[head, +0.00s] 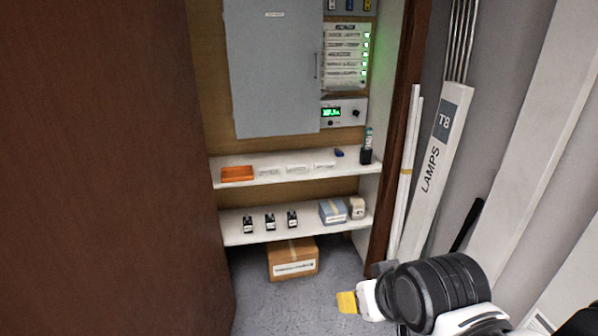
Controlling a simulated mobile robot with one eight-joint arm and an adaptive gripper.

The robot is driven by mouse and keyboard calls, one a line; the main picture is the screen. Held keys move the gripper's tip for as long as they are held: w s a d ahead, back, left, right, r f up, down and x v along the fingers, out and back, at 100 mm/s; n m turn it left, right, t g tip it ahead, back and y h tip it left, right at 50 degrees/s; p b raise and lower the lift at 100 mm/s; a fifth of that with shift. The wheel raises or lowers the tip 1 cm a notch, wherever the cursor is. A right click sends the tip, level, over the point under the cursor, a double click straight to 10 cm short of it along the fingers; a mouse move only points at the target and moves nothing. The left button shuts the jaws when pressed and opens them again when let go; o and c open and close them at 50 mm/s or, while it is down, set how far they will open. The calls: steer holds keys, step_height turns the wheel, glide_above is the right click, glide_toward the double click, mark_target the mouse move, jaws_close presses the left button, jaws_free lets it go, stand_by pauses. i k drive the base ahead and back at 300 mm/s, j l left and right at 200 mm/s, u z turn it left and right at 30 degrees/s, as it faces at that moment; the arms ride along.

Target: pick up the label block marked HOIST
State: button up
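Several small white blocks lie in a row on the upper shelf (345,174): a left one (269,172), a middle one (297,169) and a right one (324,165). They look like label blocks, but their lettering is too small to read, so I cannot tell which is marked HOIST. My gripper (347,302) is at the lower right, in front of the cabinet and well below the upper shelf, apart from the blocks. A yellow piece shows at its tip; whether it is open or shut is not clear.
An orange tray (238,174) sits left of the blocks. Three black devices (270,222) and two small boxes (333,212) stand on the lower shelf. A cardboard box (292,261) is on the floor below. A brown door (110,170) bounds the left; lamp cartons (436,170) lean at right.

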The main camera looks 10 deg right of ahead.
mark_target(301, 167)
steer(key=i+l, duration=0.15)
steer(key=i, duration=0.4)
steer(key=i+l, duration=0.1)
steer(key=i, duration=0.5)
